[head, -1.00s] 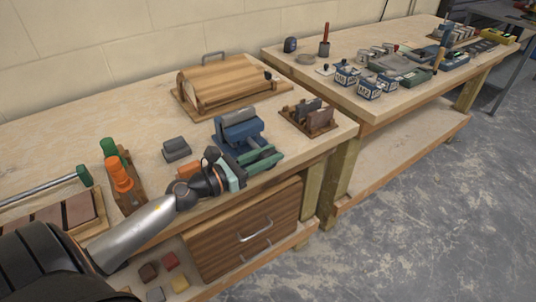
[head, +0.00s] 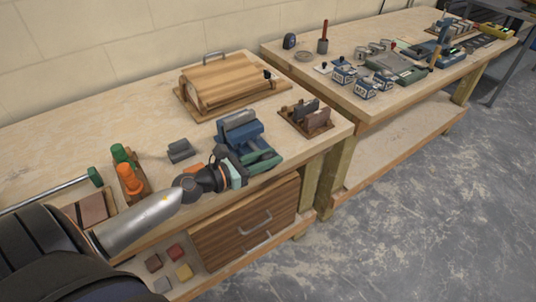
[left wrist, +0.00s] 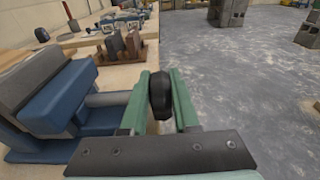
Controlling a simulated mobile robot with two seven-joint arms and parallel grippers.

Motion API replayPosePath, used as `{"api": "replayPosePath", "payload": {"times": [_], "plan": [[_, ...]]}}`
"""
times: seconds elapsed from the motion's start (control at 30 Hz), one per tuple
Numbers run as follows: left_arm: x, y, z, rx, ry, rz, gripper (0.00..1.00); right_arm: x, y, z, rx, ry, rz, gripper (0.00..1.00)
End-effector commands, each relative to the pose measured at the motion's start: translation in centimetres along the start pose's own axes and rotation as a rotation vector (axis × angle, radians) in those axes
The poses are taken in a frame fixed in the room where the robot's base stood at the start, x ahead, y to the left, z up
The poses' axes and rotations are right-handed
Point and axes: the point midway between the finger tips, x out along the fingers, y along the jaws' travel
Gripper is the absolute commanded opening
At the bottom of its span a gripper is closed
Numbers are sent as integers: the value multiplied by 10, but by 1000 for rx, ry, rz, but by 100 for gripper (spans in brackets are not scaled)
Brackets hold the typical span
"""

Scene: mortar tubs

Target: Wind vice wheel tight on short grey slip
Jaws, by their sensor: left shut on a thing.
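The blue vice (head: 240,132) stands near the front edge of the near bench. It also shows at the left of the left wrist view (left wrist: 72,98), with a grey block (left wrist: 32,72) at its jaws. I cannot tell whether this block is the short slip or part of the jaw. My left gripper (head: 262,160) is in front of the vice, its green fingers pointing right. In the left wrist view the fingers (left wrist: 160,97) are shut on a black knob (left wrist: 160,95), seemingly the vice wheel's handle. The wheel itself is hidden. My right gripper is out of view.
Small grey blocks (head: 180,150) lie left of the vice. A wooden roll-top box (head: 222,84) stands behind it. A rack of slips (head: 306,117) is to its right. Orange and green handled tools (head: 128,172) stand farther left.

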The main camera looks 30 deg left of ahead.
Motion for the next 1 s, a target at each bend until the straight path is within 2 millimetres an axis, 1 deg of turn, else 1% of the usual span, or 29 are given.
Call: {"api": "replayPosePath", "payload": {"times": [0.07, 0.1, 0.33, 0.67, 0.77, 0.87, 1.0], "plan": [[0, 0, 0, -1, -1, -2, 0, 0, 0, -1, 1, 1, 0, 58], [0, 0, 0, -1, -1, -2, 33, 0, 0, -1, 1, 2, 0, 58], [0, 0, 0, 0, -1, -1, 58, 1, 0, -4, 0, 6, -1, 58], [-3, 0, -1, 0, 1, 0, 58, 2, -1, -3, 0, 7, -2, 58], [-10, 0, -2, 0, 1, 0, 58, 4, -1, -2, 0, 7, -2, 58], [-22, -1, -3, 1, 3, -2, 58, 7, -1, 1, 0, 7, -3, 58], [-43, 0, -4, -2, 2, 0, 58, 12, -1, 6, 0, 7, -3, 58]]}}
